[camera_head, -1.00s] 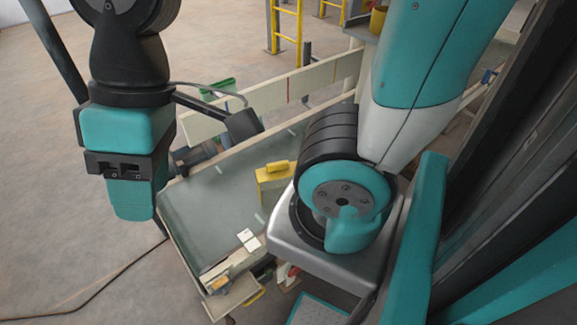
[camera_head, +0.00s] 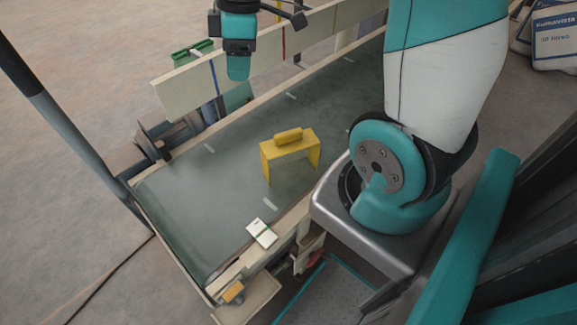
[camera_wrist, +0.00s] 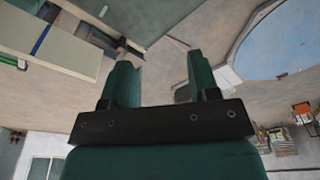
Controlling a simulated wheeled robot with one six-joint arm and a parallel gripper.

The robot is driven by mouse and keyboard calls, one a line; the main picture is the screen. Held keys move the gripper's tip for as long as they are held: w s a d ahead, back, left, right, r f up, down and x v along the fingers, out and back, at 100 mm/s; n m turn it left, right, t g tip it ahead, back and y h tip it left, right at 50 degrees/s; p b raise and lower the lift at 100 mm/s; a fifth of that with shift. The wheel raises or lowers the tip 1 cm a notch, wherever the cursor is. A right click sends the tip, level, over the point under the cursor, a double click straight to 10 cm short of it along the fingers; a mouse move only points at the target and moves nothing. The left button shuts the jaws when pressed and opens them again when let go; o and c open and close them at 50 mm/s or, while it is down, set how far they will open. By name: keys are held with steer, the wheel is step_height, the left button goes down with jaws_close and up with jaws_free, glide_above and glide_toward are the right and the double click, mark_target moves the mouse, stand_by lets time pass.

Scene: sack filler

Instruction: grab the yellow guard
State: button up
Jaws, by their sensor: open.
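The yellow guard (camera_head: 270,152) stands on the grey-green conveyor belt (camera_head: 190,225), in the middle of the head view. It looks like a bent bridge shape with a raised grip bar on top. My gripper (camera_head: 238,68) hangs above and beyond the guard, toward the far side of the belt, and is apart from it. In the wrist view my gripper (camera_wrist: 159,72) shows two teal fingers spread apart with nothing between them. The guard does not show in the wrist view.
A cream side rail (camera_head: 185,92) runs along the belt's far side. A white card (camera_head: 261,233) lies on the near edge. A green box (camera_head: 192,55) stands behind the rail. White sacks (camera_head: 553,35) lie at upper right. The belt around the guard looks clear.

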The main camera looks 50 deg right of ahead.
steer(key=w+d+f+n+h+b, duration=0.15)
steer(key=d+f+b, duration=0.45)
steer(key=d+f, duration=0.9)
steer(key=b, duration=0.2)
glide_toward(288, 132)
steer(key=shift+n+g, duration=0.4)
steer(key=shift+n, duration=0.05)
steer(key=f, duration=0.5)
steer(key=shift+w+a+f, duration=0.15)
steer(key=shift+w+f, duration=0.05)
steer(key=shift+w, duration=0.2)
steer(key=shift+s+f+b, duration=0.15)
steer(key=shift+f+b, duration=0.15)
steer(key=shift+f, duration=2.55)
jaws_close()
